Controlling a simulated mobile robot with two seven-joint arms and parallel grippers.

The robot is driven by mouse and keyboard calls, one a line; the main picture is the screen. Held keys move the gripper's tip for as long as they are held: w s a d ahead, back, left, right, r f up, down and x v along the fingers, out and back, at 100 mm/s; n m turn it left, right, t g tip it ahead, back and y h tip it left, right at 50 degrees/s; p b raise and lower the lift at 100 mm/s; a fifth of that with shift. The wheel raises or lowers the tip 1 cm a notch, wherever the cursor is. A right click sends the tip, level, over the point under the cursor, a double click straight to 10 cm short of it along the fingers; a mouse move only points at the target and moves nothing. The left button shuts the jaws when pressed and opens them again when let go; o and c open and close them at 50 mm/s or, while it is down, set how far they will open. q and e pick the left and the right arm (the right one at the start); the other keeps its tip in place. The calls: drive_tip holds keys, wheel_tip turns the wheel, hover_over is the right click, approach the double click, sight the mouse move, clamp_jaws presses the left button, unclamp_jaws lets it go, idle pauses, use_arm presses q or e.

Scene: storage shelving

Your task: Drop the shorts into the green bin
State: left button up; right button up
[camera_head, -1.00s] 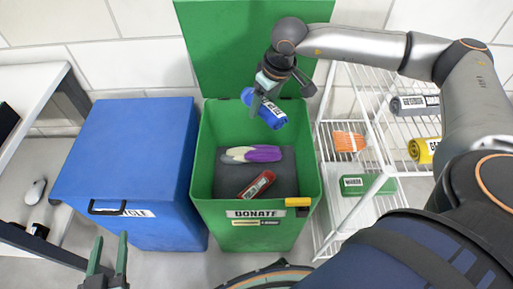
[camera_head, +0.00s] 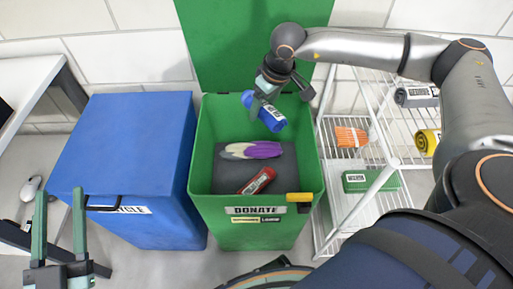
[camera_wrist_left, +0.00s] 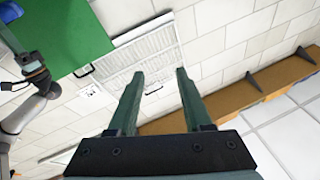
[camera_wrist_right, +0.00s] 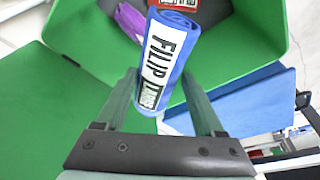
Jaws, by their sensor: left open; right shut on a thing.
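A blue rolled garment (camera_head: 270,116) with a white name label, apparently the shorts, is in my right gripper (camera_head: 268,100). The right wrist view shows the roll (camera_wrist_right: 170,55) between the two fingers. My right gripper is shut on it and holds it over the open green bin (camera_head: 204,165), towards the bin's back. Inside the bin lie a purple and white item (camera_head: 255,150) and a red roll (camera_head: 258,181) on a dark grey surface. My left gripper (camera_head: 59,195) is open and empty, in front of the blue bin at the lower left.
The green lid (camera_head: 250,50) stands up behind the bin. A closed blue bin (camera_head: 130,150) stands to its left. A white wire rack (camera_head: 362,200) with several rolled items stands to its right. A white table (camera_head: 30,95) is at far left.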

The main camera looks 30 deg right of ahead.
use_arm(q)
wheel_tip(320, 180, up, 6)
drive_tip(key=s+m+t+h+b, duration=0.1)
drive_tip(key=s+m+t+h, duration=0.1)
drive_tip(key=h, duration=0.1)
drive_tip(key=shift+s+d+m, duration=0.3)
drive_tip(key=shift+s, duration=0.05)
use_arm(e)
drive_tip(key=shift+f, duration=0.8)
drive_tip(key=o, duration=1.5)
